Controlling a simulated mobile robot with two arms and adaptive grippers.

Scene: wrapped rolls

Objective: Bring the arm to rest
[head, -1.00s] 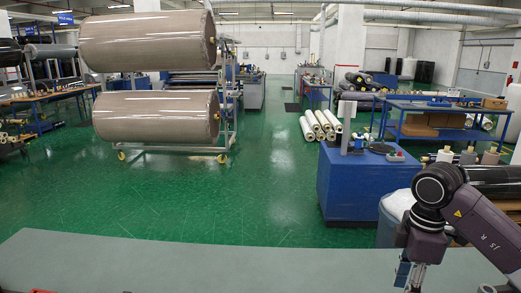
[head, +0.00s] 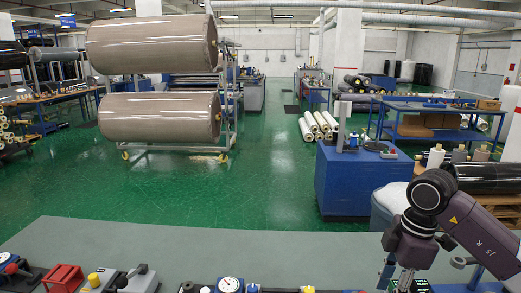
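My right arm (head: 470,225) comes in from the right edge, bent at a dark joint, with its lower part hanging down over the right end of the grey-green table (head: 230,243). Its gripper is cut off by the bottom edge, so its fingers are hidden. A thin blue piece shows beside the arm's lower end. My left arm and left gripper are not in view.
Along the table's near edge are a red holder (head: 64,278), a round white gauge (head: 230,285) and several small tools, partly cut off. Beyond stand a blue cabinet (head: 345,185) and a rack with two large wrapped rolls (head: 152,45). Green floor is clear between.

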